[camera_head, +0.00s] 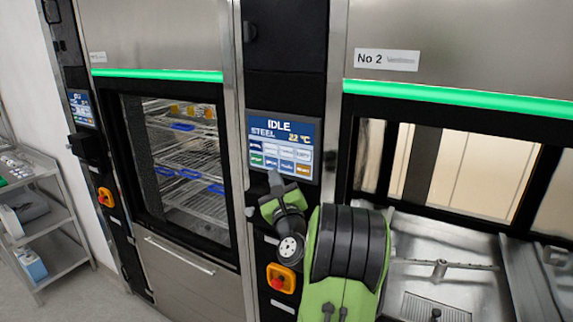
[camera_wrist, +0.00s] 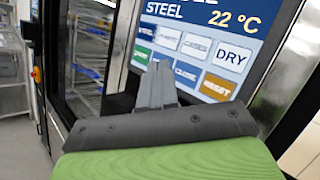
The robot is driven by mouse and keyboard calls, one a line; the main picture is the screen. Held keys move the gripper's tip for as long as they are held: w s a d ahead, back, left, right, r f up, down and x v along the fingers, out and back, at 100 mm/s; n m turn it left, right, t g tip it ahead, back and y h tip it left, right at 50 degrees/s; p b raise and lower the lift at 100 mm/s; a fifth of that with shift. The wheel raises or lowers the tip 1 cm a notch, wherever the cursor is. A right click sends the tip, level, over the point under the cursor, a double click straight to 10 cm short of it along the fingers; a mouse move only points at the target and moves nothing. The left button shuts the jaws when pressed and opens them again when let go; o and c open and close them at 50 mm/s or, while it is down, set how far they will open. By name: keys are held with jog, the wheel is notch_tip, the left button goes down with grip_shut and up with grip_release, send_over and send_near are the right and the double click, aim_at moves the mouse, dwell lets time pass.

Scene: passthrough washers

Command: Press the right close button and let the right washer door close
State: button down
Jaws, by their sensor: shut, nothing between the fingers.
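The touch panel (camera_head: 285,128) stands between the two washers and reads IDLE, STEEL and 22 °C. In the wrist view, its lower row includes a blue button marked CLOSE (camera_wrist: 186,74), partly hidden by my fingers. My gripper (camera_head: 274,180) is shut and empty, with its fingertips (camera_wrist: 160,66) over the lower part of the panel, just left of that label. I cannot tell whether they touch the screen. The right washer (camera_head: 387,60), marked No 2, has an open front, and its steel chamber (camera_head: 440,250) with a spray arm shows inside.
The left washer (camera_head: 165,255) has a glass door (camera_head: 185,165) in place, with racks behind it. An orange and red emergency switch (camera_head: 281,279) sits below the panel, close to my arm. A steel shelf cart (camera_head: 45,212) stands at the far left.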

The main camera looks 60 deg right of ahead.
aim_at(287, 166)
jog(key=shift+w+d+p, duration=0.15)
jog(key=shift+d+p, duration=0.35)
jog(key=shift+d, duration=1.05)
dwell(0.8)
jog(key=shift+d, duration=0.4)
